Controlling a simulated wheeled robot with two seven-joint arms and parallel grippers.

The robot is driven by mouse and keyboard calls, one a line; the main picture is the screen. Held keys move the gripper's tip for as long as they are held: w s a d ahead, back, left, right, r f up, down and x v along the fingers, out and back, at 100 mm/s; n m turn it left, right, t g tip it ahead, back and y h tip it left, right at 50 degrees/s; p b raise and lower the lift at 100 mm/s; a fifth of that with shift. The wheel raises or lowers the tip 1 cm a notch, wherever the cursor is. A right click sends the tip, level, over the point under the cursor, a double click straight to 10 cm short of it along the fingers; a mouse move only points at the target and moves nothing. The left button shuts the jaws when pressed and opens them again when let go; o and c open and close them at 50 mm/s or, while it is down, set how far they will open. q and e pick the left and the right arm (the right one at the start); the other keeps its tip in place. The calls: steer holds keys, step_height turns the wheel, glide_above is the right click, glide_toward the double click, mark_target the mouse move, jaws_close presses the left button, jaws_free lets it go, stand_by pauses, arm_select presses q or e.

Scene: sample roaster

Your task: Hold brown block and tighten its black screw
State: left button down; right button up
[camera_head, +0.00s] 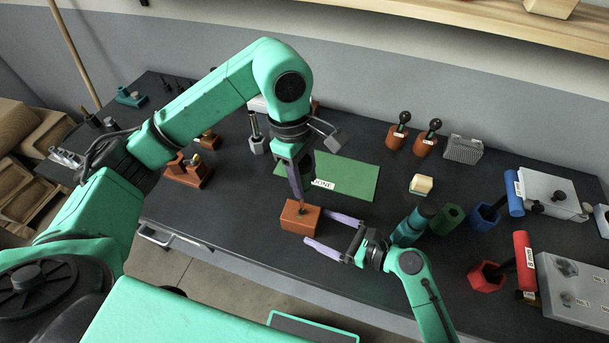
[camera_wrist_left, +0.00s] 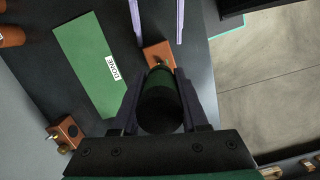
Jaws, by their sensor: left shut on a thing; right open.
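The brown block (camera_head: 300,217) sits on the dark bench in front of the green mat, and it also shows in the left wrist view (camera_wrist_left: 153,50). My left gripper (camera_head: 299,187) is above it, shut on a dark green driver (camera_wrist_left: 160,103) that points down at the block's top. The handle and gripper hide much of the block's top in the left wrist view; I cannot make out the black screw or whether the tip touches it. My right gripper (camera_head: 318,228) is open, its fingertips close to the block's right side, with no clear grip on it.
The green mat (camera_head: 352,178) marked DONE is bare behind the block. A green hexagonal holder (camera_head: 448,215), blue holder (camera_head: 484,217) and red holder (camera_head: 487,276) stand at right. Brown pieces with black knobs (camera_head: 427,146) stand behind; another brown block (camera_head: 187,172) is at left.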

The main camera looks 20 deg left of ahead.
mark_target(306, 221)
steer(key=x, duration=0.5)
steer(key=shift+a, duration=0.25)
steer(key=c, duration=1)
steer(key=o, duration=1.1)
steer(key=shift+r+p, duration=0.25)
steer(key=shift+p, duration=0.3)
steer(key=shift+c, duration=0.4)
steer(key=c, duration=1.4)
